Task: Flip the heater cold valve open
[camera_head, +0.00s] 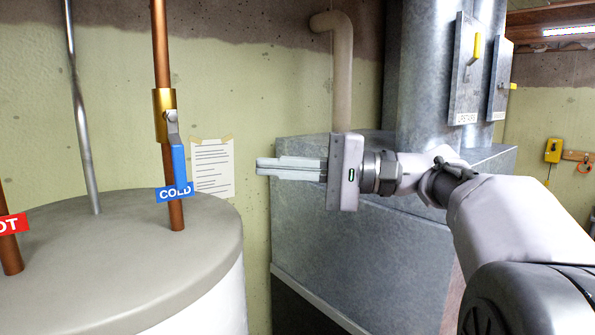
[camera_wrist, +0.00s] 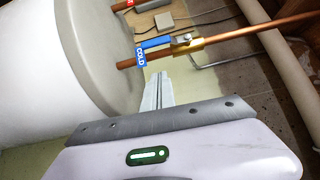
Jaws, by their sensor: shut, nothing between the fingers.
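The cold valve is a brass body (camera_head: 164,113) on a vertical copper pipe (camera_head: 161,45) above the water heater (camera_head: 120,255). Its blue lever handle (camera_head: 179,166) hangs down along the pipe. A blue COLD tag (camera_head: 174,193) is on the pipe just below. My gripper (camera_head: 258,166) is shut and empty, to the right of the handle and apart from it, pointing left at about the handle's height. In the wrist view the blue handle (camera_wrist: 156,43) and brass body (camera_wrist: 186,44) lie beyond my fingertips (camera_wrist: 162,75).
A red HOT tag (camera_head: 12,226) is on another copper pipe at the left edge. A grey metal furnace duct (camera_head: 350,245) stands behind and below my gripper. A paper sheet (camera_head: 213,168) is taped to the wall. The space between handle and gripper looks clear.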

